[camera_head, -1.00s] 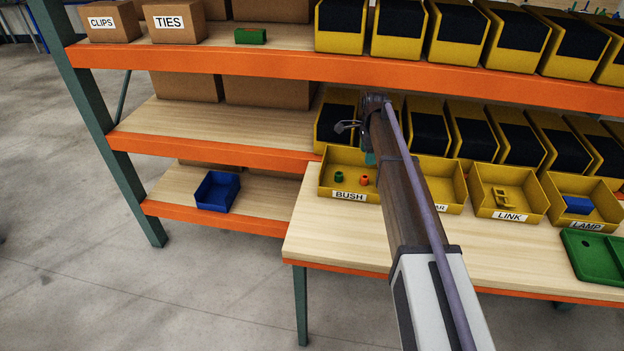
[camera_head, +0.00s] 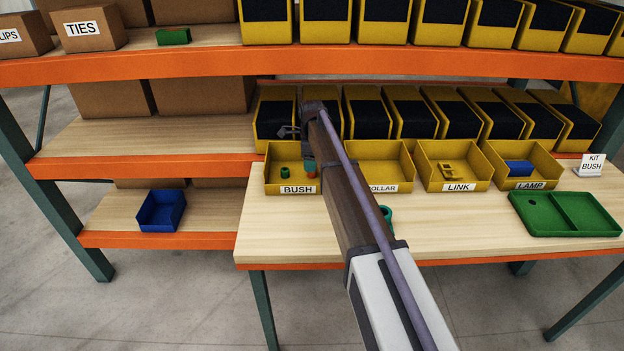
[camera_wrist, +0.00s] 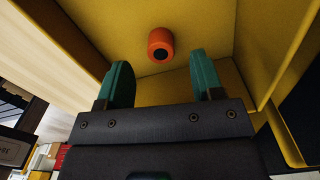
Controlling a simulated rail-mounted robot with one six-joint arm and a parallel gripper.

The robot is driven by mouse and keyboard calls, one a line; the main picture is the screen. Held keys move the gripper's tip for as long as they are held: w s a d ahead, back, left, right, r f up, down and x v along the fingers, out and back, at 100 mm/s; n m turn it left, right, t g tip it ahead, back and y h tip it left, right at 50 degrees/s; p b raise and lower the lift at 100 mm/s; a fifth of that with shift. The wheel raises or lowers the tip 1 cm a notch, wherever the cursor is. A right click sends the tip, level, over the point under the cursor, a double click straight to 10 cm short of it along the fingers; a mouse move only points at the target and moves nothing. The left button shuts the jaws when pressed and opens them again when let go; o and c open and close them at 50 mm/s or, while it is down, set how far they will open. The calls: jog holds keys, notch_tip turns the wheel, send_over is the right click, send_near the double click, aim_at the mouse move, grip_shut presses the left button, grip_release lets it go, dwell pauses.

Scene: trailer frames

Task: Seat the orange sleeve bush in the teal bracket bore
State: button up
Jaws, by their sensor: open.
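The orange sleeve bush (camera_head: 311,175) sits in the yellow BUSH bin (camera_head: 269,181), partly covered by my gripper. It also shows in the wrist view (camera_wrist: 160,43), upper middle, with a dark bore end. My gripper (camera_head: 310,164) is over the bin; in the wrist view my gripper (camera_wrist: 160,66) has its teal fingers spread and empty, with the bush beyond the tips, roughly centred between them. A teal part (camera_head: 386,213), perhaps the bracket, stands on the table, mostly hidden behind my arm; its bore cannot be made out.
Bins marked COLLAR (camera_head: 379,163), LINK (camera_head: 433,172) and LAMP (camera_head: 543,166) stand to the right. A green two-compartment tray (camera_head: 566,228) and a KIT BUSH sign (camera_head: 591,166) are farther right. A shelf (camera_head: 330,66) runs above.

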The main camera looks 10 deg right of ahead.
notch_tip(320, 180, down, 4)
jog(key=shift+b, duration=1.2)
jog(key=shift+r, duration=0.3)
jog(key=shift+c, duration=0.2)
jog(key=c, duration=1)
notch_tip(320, 180, up, 10)
jog(key=p, duration=1.1)
jog(key=shift+r, duration=0.2)
